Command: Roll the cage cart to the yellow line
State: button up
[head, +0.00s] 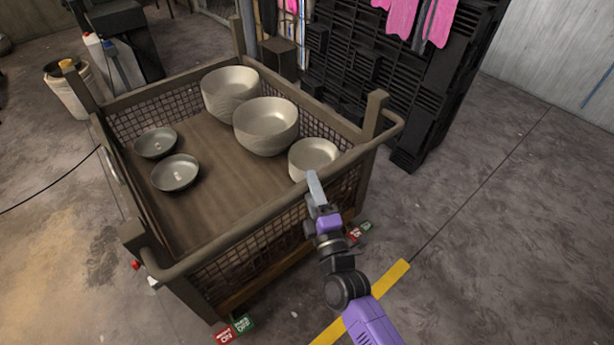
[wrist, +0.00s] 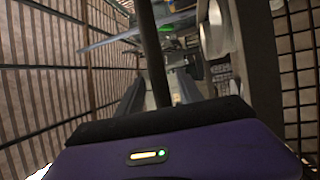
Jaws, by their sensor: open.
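The cage cart (head: 235,232) is a brown tubular frame with mesh sides, filling the left and middle of the head view. Several grey bowls (head: 266,126) stand on its floor. The yellow line (head: 398,276) is painted on the floor to the right of the cart, partly hidden by my arm. My gripper (head: 315,186) is open at the cart's near rail. In the wrist view, a dark bar (wrist: 155,60) passes in front of or between the fingers (wrist: 158,95); I cannot tell whether they touch it. Mesh shows on both sides there.
A tall black plastic rack (head: 420,80) with pink gloves (head: 400,15) stands close behind the cart's right side. A white bucket (head: 72,90) and bottles stand at the upper left. Small red and green signs (head: 236,328) are low by the cart. The floor at right is clear.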

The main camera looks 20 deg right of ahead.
jog(key=x, duration=0.3)
jog(key=shift+w+r+b, duration=0.1)
jog(key=shift+w+b, duration=0.2)
jog(key=shift+b, duration=0.05)
grip_shut()
dwell(1.2)
